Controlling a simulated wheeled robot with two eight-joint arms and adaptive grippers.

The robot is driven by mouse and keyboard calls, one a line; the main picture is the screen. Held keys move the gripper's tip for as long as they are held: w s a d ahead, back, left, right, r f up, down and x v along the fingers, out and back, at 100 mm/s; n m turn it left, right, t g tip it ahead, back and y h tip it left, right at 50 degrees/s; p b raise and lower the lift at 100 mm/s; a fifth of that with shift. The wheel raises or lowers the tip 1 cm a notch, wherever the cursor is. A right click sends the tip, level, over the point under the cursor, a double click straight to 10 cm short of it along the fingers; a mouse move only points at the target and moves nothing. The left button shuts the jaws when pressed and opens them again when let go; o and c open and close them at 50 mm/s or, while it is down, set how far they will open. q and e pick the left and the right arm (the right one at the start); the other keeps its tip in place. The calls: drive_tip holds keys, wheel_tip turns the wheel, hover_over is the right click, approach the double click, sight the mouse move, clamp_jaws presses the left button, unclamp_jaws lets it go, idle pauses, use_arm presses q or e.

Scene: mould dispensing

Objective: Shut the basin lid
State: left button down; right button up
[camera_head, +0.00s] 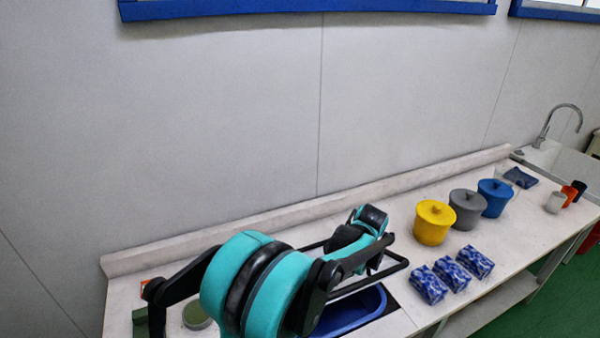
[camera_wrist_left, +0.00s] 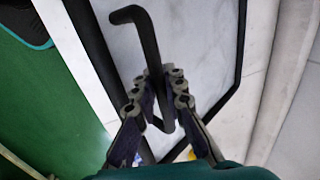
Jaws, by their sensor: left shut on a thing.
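The blue basin (camera_head: 372,303) is set in the counter in the head view, partly hidden behind my left arm. Its lid, a black frame (camera_head: 372,281), shows above the basin; how far it is tilted is hard to tell. In the left wrist view the lid's black frame (camera_wrist_left: 241,45) borders a pale, perhaps clear panel. A black hooked handle (camera_wrist_left: 147,38) runs between the fingers of my left gripper (camera_wrist_left: 160,105), which is shut on it. The fingertips are not clear in the head view. My right gripper is not in view.
Right of the basin stand yellow (camera_head: 433,226), grey (camera_head: 467,209) and blue (camera_head: 495,199) lidded pots. Several blue-patterned blocks (camera_head: 451,272) lie in front of them. A wall rises behind the counter.

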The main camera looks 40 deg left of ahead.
sight(349, 283)
use_arm(q)
drive_tip(key=f, duration=0.1)
drive_tip(key=d+f+b, duration=0.1)
drive_tip(key=f+b, duration=0.1)
drive_tip(key=shift+s+d, duration=0.25)
drive_tip(key=shift+s, duration=0.15)
drive_tip(key=shift+s+d+f+b, duration=0.15)
drive_tip(key=shift+d+f+b, duration=0.1)
drive_tip(key=shift+b, duration=0.15)
drive_tip(key=shift+s+d+f+b, duration=0.15)
drive_tip(key=shift+d+f+b, duration=0.1)
drive_tip(key=shift+f+b, duration=0.35)
drive_tip(key=shift+s+d+f+b, duration=0.1)
drive_tip(key=shift+d+f+b, duration=0.3)
drive_tip(key=shift+f, duration=0.3)
drive_tip(key=shift+s+d+f+b, duration=0.15)
drive_tip(key=shift+f+b, duration=0.4)
drive_tip(key=shift+f, duration=0.1)
